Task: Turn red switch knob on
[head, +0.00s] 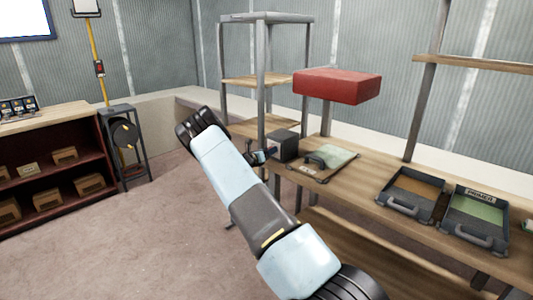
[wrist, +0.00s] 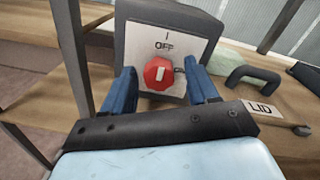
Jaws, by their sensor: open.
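The red switch knob (wrist: 158,73) is on the pale face of a dark switch box (wrist: 205,22), with a white bar on it. "OFF" and an "I" mark are printed above it. The white bar stands close to upright, slightly tilted. My gripper (wrist: 164,82) is open, with a blue finger on each side of the knob. I cannot tell whether the fingers touch it. In the head view the dark box (head: 284,145) stands on the bench, my gripper (head: 264,156) is just left of it, and the knob is hidden.
A lid with a handle (head: 333,155) lies on the bench right of the box; its "LID" label (wrist: 262,108) shows in the wrist view. A red block (head: 337,86) is above the bench. Two trays (head: 410,206) sit further right. A shelf rack (head: 266,80) stands behind.

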